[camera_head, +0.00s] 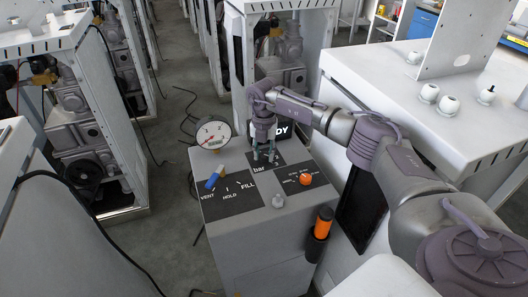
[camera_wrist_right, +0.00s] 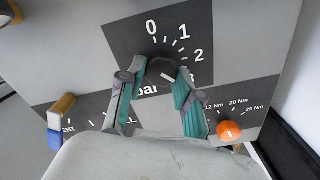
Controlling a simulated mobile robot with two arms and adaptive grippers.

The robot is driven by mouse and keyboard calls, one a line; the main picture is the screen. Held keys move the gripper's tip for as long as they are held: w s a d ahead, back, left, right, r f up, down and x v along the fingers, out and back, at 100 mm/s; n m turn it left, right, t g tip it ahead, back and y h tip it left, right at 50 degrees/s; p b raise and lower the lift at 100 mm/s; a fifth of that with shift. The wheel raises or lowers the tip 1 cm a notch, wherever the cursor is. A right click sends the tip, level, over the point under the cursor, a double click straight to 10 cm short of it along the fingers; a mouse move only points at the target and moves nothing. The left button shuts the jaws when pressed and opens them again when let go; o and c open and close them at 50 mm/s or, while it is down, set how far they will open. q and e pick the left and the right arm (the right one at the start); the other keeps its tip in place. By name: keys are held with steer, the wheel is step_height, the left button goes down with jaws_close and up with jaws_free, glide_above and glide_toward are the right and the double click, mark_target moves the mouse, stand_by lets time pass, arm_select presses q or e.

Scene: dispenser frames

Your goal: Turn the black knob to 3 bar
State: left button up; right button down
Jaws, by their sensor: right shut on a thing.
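The black knob (camera_wrist_right: 158,71) sits on a dark dial plate (camera_wrist_right: 121,42) marked 0, 1, 2 and bar in the right wrist view. A fourth number below the 2 is partly covered by a finger. My right gripper (camera_head: 266,156) is shut on the knob, one teal-grey finger on each side; its fingers also show in the right wrist view (camera_wrist_right: 159,74). A small pale mark shows on the knob; its exact reading is unclear. In the head view the fingers largely hide the knob. The round pressure gauge (camera_head: 213,132) has a red needle pointing lower left. My left gripper is not in view.
On the same grey console (camera_head: 250,238) are a blue-handled VENT/HOLD/FILL lever (camera_head: 214,178), an orange knob (camera_head: 305,179) close to the right finger, a grey knob (camera_head: 278,201) and an orange-handled tool (camera_head: 323,218) in a black holder. A partly hidden display stands behind the gripper.

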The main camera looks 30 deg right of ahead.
mark_target(264, 155)
steer(key=shift+w+r, duration=0.1)
steer(key=c, duration=0.8)
jaws_free()
step_height(264, 155, up, 12)
steer(key=shift+f, duration=0.1)
stand_by(0.4)
